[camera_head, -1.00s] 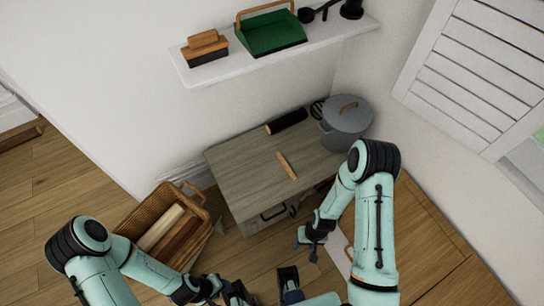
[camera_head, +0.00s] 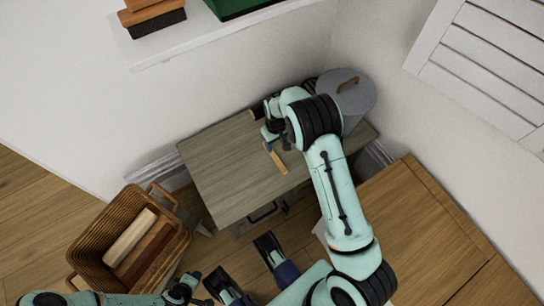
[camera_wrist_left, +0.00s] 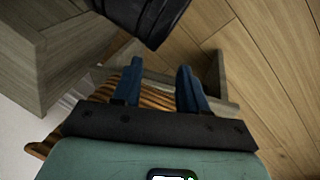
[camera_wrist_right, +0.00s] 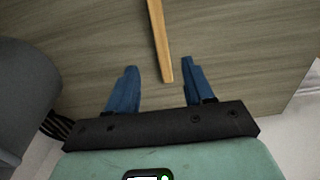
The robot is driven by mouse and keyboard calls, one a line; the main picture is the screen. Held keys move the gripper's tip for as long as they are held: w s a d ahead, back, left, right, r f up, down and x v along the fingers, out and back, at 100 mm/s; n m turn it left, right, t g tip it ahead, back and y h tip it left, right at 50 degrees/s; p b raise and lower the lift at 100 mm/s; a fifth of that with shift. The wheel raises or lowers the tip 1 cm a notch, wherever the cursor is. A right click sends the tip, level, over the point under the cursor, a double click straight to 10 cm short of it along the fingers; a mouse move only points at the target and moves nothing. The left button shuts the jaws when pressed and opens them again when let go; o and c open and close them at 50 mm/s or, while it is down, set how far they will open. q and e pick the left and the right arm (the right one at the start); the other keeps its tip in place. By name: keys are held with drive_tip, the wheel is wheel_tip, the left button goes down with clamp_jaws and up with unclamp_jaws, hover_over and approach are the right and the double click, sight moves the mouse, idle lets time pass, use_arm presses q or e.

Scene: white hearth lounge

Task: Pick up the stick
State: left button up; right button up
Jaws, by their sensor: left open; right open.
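The stick (camera_head: 275,158) is a thin, light-wood bar lying on the grey-brown top of a low cabinet (camera_head: 225,185). My right gripper (camera_head: 269,136) is over the cabinet at the stick's far end. In the right wrist view the stick (camera_wrist_right: 158,35) runs in from the top, and its near end lies between the two blue fingers of the open right gripper (camera_wrist_right: 160,66). I cannot tell the height of the fingers above the top. My left gripper (camera_wrist_left: 158,72) is open and empty, low near the basket, away from the stick.
A grey lidded pot (camera_head: 352,95) stands at the cabinet's back right, close to my right arm. A wicker basket (camera_head: 85,240) with several blocks is on the floor at left. A wall shelf (camera_head: 190,45) holds a brush (camera_head: 155,17) and a green dustpan (camera_head: 240,8).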

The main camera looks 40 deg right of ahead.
hover_over(275, 156)
wheel_tip(275, 156, down, 4)
drive_tip(key=shift+f+b, duration=0.25)
drive_tip(key=shift+b, duration=0.2)
wheel_tip(275, 156, down, 5)
drive_tip(key=shift+w+f+b, duration=0.1)
drive_tip(key=shift+b, duration=0.8)
use_arm(q)
drive_tip(key=shift+g, duration=0.3)
drive_tip(key=f, duration=0.1)
drive_tip(key=a+f, duration=0.1)
drive_tip(key=f, duration=0.1)
drive_tip(key=s+f, duration=0.1)
drive_tip(key=shift+a+f, duration=0.15)
drive_tip(key=shift+a, duration=0.1)
use_arm(e)
clamp_jaws()
